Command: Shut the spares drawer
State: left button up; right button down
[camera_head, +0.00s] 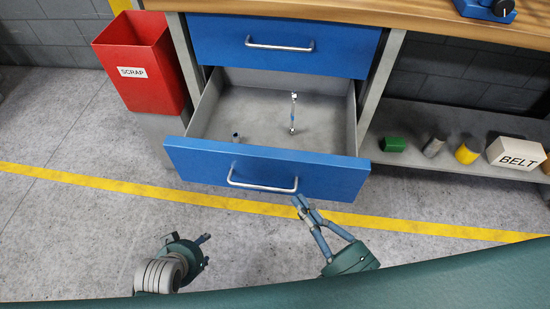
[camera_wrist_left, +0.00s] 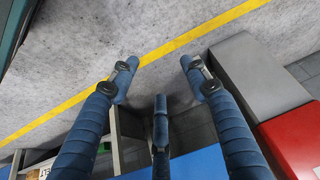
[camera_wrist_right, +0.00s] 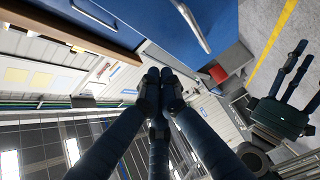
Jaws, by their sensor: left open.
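The open lower blue drawer (camera_head: 208,162) is pulled well out of the bench, with its grey inside showing. Its silver handle (camera_head: 262,187) runs across the front and shows in the right wrist view (camera_wrist_right: 190,25).
A closed upper blue drawer (camera_head: 285,62) sits under the wooden bench top. A red SCRAP bin (camera_head: 145,85) stands left of the open drawer. The shelf at right holds a green part (camera_head: 393,144), a yellow part (camera_head: 467,151) and a BELT box (camera_head: 516,155). The floor in front is clear.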

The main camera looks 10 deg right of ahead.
pick_arm(q)
jog(key=s+a+f+g, duration=0.2)
jog(key=s+f+g, duration=0.1)
jog(key=s, duration=0.3)
pick_arm(e)
jog(key=s+n, duration=0.3)
jog(key=b, duration=0.1)
send_near(266, 159)
jog(key=a+x, duration=0.1)
jog(key=x, duration=0.3)
pick_arm(q)
jog(key=w+v, duration=0.1)
jog(key=v, duration=0.5)
jog(key=shift+w+d+r+t+y, duration=0.15)
jog(key=shift+w+r+t+y, duration=0.15)
jog(key=shift+r, duration=0.1)
pick_arm(e)
jog(key=shift+w+d+g+y, duration=0.3)
jog(key=shift+w+y, duration=0.1)
jog(key=shift+w, duration=0.15)
jog(key=shift+w, duration=0.1)
